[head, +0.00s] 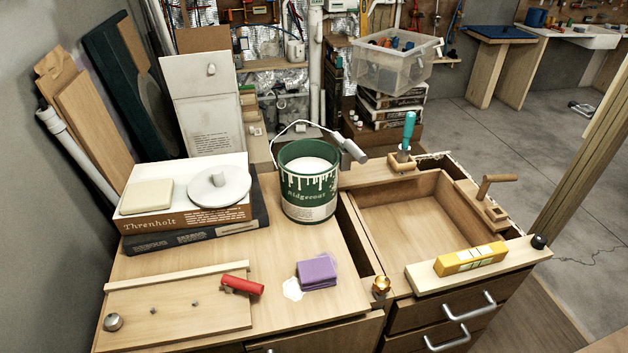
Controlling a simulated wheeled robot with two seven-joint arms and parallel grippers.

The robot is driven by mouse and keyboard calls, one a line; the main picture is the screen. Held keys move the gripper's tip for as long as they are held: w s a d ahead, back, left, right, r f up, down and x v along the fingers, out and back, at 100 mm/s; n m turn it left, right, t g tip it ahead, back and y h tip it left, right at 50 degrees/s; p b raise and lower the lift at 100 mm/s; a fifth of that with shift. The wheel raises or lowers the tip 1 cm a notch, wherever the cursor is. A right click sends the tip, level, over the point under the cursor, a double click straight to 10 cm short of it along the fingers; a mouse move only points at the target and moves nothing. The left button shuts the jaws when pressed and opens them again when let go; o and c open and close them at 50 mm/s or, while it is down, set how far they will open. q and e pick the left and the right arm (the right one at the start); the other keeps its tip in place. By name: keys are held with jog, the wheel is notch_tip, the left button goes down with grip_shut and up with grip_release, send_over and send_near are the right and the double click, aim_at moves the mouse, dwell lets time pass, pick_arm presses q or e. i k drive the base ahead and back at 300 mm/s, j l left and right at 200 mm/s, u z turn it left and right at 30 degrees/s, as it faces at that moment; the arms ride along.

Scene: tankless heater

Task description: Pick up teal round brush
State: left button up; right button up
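The teal round brush (409,132) stands nearly upright at the back of the workbench, its teal handle pointing up. Its lower end sits in or behind a small wooden block (402,164) at the back edge of an open wooden drawer box, and the bristles are hard to make out. Neither of my grippers is in the head view, so nothing is seen touching the brush.
A green paint can (308,190) with a raised wire handle stands left of the brush. A wooden crank handle (490,195), a yellow level-like block (470,259), a purple sponge (317,272) and a red-handled tool (242,285) lie around. The drawer box (408,222) is empty.

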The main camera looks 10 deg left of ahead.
aim_at(403, 150)
jog(key=i+l+z, duration=0.2)
jog(key=l+z, duration=0.25)
jog(key=l, duration=0.2)
jog(key=i+l+z, duration=0.45)
jog(key=l, duration=0.15)
jog(key=i+l+z, duration=0.3)
jog(key=l+z, duration=0.15)
jog(key=i+l+z, duration=0.45)
jog(key=i+u, duration=0.45)
jog(key=i, duration=0.15)
jog(key=i+l+u, duration=0.3)
jog(key=i+u, duration=0.4)
jog(key=u, duration=0.25)
jog(key=i+u, duration=0.15)
jog(key=u, duration=0.35)
jog(key=i+l+u, duration=0.15)
jog(key=u, duration=0.3)
jog(key=i+l+u, duration=0.1)
jog(key=l+u, duration=0.15)
jog(key=u, duration=0.25)
